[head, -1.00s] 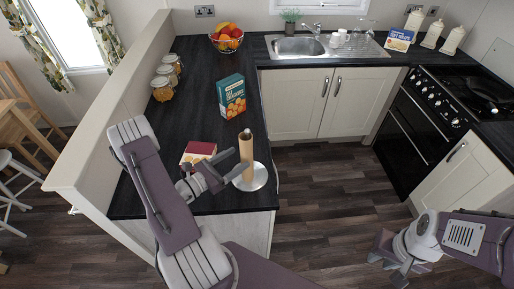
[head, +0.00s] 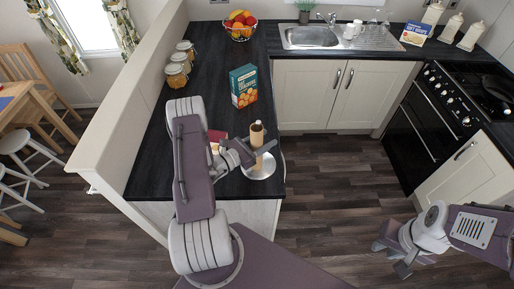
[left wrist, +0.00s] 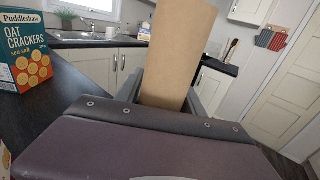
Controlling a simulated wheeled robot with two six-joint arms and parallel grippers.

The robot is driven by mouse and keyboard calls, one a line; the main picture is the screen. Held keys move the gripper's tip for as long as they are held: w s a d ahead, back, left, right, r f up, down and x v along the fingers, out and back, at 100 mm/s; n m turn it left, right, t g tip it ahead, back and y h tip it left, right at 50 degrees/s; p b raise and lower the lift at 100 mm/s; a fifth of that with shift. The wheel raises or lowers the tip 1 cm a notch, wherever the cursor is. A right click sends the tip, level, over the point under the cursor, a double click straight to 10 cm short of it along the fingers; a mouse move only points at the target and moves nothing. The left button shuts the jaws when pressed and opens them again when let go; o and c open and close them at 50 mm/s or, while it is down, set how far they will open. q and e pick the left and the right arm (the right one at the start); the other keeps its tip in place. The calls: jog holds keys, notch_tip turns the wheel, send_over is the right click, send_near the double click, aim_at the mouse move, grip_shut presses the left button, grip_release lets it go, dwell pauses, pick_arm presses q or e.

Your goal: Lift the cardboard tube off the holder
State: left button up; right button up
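The cardboard tube (head: 257,134) is brown and stands upright on its holder (head: 261,172), a pale round base near the counter's front end. The holder is hidden there. My right gripper (head: 393,245) is empty, low over the floor at the right, with fingers apart.
An oat crackers box (head: 244,86) stands behind the tube. A red and cream box (head: 216,139) is partly hidden behind my left arm. Jars (head: 177,74) and a fruit bowl (head: 240,25) stand farther back. A low partition (head: 130,90) borders the counter's left side.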

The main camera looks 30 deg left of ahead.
pick_arm(q)
jog(key=c, duration=0.8)
jog(key=shift+r, duration=0.1)
notch_tip(320, 180, up, 10)
jog(key=b, duration=0.1)
notch_tip(320, 180, up, 17)
jog(key=p, duration=1.3)
jog(key=shift+s, duration=0.15)
